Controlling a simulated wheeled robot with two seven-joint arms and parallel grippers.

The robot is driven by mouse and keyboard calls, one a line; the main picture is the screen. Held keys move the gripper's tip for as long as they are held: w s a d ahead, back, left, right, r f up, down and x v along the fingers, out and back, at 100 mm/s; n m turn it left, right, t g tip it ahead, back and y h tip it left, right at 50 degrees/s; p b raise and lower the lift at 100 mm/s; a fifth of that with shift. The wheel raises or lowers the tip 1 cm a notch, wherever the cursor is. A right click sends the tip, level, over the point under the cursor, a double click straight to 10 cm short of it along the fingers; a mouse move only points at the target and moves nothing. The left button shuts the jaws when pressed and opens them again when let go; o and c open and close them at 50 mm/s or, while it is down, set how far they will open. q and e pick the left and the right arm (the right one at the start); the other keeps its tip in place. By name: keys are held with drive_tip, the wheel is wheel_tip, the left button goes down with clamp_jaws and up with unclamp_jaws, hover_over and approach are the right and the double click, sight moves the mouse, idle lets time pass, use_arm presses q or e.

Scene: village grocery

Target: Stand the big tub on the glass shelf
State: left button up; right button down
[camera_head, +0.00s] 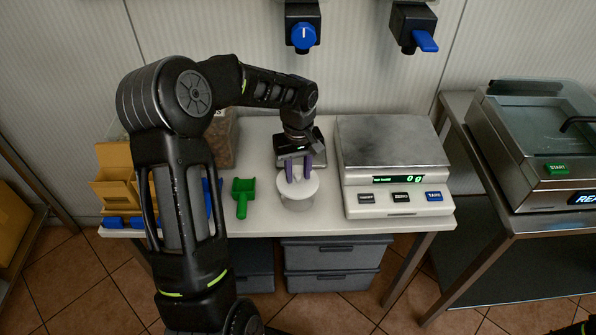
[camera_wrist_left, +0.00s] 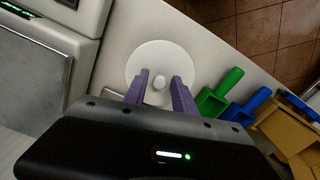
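Whether the tips touch the lid is unclear. I see no glass shelf.
A scale (camera_head: 395,160) reading 0 g stands right of the tub on the table (camera_head: 262,222). A green scoop (camera_head: 242,195) lies left of it, near blue scoops and yellow boxes (camera_head: 125,175). Grey bins (camera_head: 335,265) sit below. A glass-lidded machine (camera_head: 540,130) stands far right.

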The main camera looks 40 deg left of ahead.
use_arm(q)
drive_tip(key=shift+o, duration=0.6)
drive_tip(key=shift+r, duration=0.25)
wheel_tip(320, 180, up, 12)
drive_tip(key=shift+b, duration=0.35)
drive_tip(key=shift+o, duration=0.3)
drive_tip(key=shift+f, duration=0.15)
